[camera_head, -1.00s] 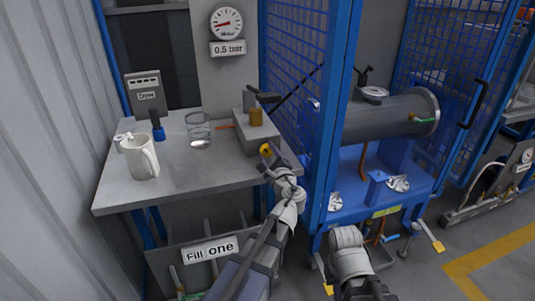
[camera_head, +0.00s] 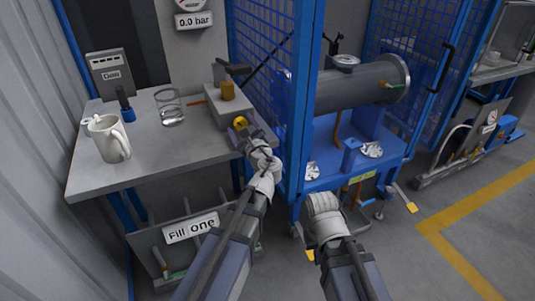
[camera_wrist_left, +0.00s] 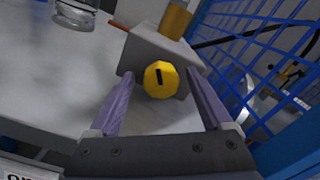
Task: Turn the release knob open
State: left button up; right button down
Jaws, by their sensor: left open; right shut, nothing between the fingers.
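The release knob, round and yellow with a short black mark, is on the front of a grey block (camera_head: 218,108) on the table; it shows in the head view (camera_head: 240,122) and the left wrist view (camera_wrist_left: 161,80). Contact cannot be told. My right gripper (camera_head: 323,203) is low in front of the blue cage, its fingertips hard to make out.
A white mug (camera_head: 109,140), a glass (camera_head: 170,110) and a blue-based black handle (camera_head: 125,105) stand on the grey table (camera_head: 95,178). A gauge sign (camera_head: 193,20) reads 0.0 bar. A blue mesh cage (camera_head: 262,60) with a grey cylinder (camera_head: 350,86) is right of the block.

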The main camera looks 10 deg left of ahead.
pick_arm(q)
jog(key=m, duration=0.2)
jog(key=shift+m, duration=0.3)
jog(key=s+d+r+n+g+h+p, duration=0.2)
jog(key=s+d+r+n+g+p, duration=0.1)
jog(key=s+n+p, duration=0.3)
jog(key=s+d+r+n+g+h+p, duration=0.3)
jog(key=s+d+n+g+p, duration=0.3)
jog(key=s+p, duration=0.4)
jog(key=s+d+r+n+g+h+p, duration=0.2)
jog(key=s+d+r+n+g+p, duration=0.2)
jog(key=s+n+p, duration=0.4)
jog(key=s+g+p, duration=0.1)
jog(key=p, duration=0.6)
jog(key=shift+d+r+p, duration=0.15)
jog(key=shift+d+p, duration=0.2)
jog(key=shift+d, duration=0.05)
jog(key=shift+s, duration=0.1)
